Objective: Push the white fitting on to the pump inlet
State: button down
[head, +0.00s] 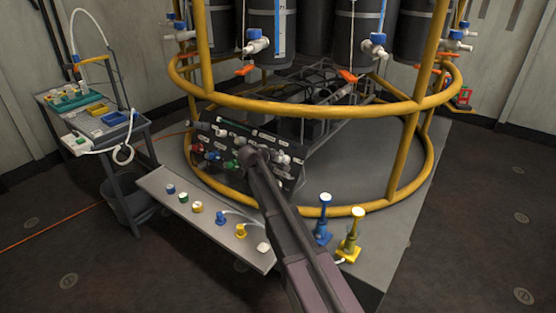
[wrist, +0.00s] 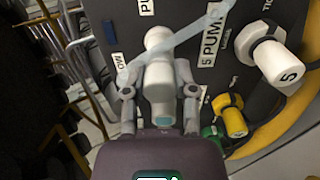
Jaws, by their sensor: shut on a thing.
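My gripper (wrist: 158,88) is shut on a white fitting (wrist: 158,60) with a teal end near my palm. The fitting points at the dark panel, and a pale translucent tube (wrist: 190,36) crosses over it. A "PUMP" label (wrist: 210,36) is beside it on the panel. The pump inlet itself is not clearly seen; the fitting's far end hides what lies behind it, and I cannot tell whether they touch. In the head view my arm reaches to the dark labelled panel (head: 222,131), and my arm hides the gripper and fitting there.
A white fitting marked 5 (wrist: 278,62) sits on the panel to the right, with yellow (wrist: 233,120) and green (wrist: 210,131) connectors below it. A yellow ring frame (head: 300,106) surrounds the panel area. A grey bench (head: 188,221) with several small fittings stands in front.

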dwell(0.4)
jog(key=shift+c, duration=1.7)
grip_release()
jog(key=shift+p+v, duration=1.8)
jog(key=shift+v, duration=1.4)
jog(key=shift+s+a+f+g+y+b, duration=0.45)
jog(key=shift+s+f+g+y+b, duration=0.95)
jog(key=shift+s+f, duration=1.65)
jog(key=shift+s+a+f+g+y+b, duration=0.45)
jog(key=shift+s+f+g+y+b, duration=0.9)
jog(key=shift+s+f, duration=1.7)
jog(key=shift+s+a+f+g+y+b, duration=0.4)
jog(key=shift+s+f+g+y+b, duration=0.45)
jog(key=shift+s+f+g+b, duration=1.65)
jog(key=shift+s+f+t+p, duration=0.35)
jog(key=shift+s+t+p, duration=0.2)
jog(key=shift+s+t, duration=0.1)
